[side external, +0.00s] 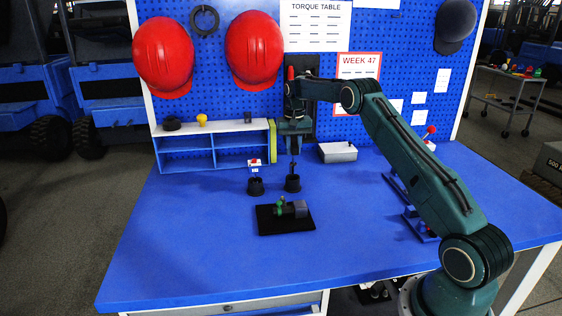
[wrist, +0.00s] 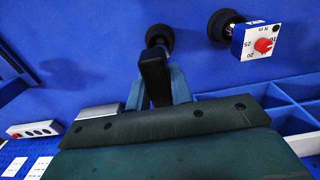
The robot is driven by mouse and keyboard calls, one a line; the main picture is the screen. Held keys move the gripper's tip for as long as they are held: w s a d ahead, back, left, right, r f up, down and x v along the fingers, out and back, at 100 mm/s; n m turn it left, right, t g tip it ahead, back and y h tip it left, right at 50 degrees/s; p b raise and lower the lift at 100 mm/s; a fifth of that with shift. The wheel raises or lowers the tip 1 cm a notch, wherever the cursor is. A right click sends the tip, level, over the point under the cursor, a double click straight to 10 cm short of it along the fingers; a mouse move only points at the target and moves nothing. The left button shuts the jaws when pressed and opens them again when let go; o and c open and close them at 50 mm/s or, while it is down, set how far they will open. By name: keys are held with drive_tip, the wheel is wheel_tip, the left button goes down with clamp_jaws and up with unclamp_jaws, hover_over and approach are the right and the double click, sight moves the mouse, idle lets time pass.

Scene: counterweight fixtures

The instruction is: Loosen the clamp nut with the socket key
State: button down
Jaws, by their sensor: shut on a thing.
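My gripper (side external: 295,146) is shut on a dark socket key (side external: 293,167) and holds it upright over the right-hand black cup (side external: 292,184). The key's lower end is at the cup's mouth; I cannot tell how far inside it is. In the wrist view the key's black handle (wrist: 154,76) is between my fingers (wrist: 157,90), with the cup (wrist: 160,37) just beyond. The clamp (side external: 281,208), green with a grey block, sits on a black plate (side external: 266,225) in front of the cups. The nut is too small to make out, and the clamp is not in the wrist view.
A white dial tool with a red knob (wrist: 262,42) stands in the left cup (side external: 256,188), close to the key. A blue shelf (side external: 215,160) and a pale box (side external: 338,152) are behind. The table's left and front (side external: 180,250) are clear.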

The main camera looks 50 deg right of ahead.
drive_tip(key=c, duration=1.8)
unclamp_jaws()
drive_tip(key=shift+c, duration=0.2)
clamp_jaws()
drive_tip(key=shift+a+r, duration=0.1)
drive_tip(key=shift+a+r, duration=0.2)
drive_tip(key=shift+a, duration=0.25)
drive_tip(key=s+a+r+m, duration=0.2)
drive_tip(key=a, duration=0.3)
drive_tip(key=s+a+r+m, duration=0.2)
drive_tip(key=a, duration=0.4)
drive_tip(key=shift+s+a+m, duration=0.15)
drive_tip(key=shift+a+m, duration=0.1)
drive_tip(key=shift+m, duration=0.05)
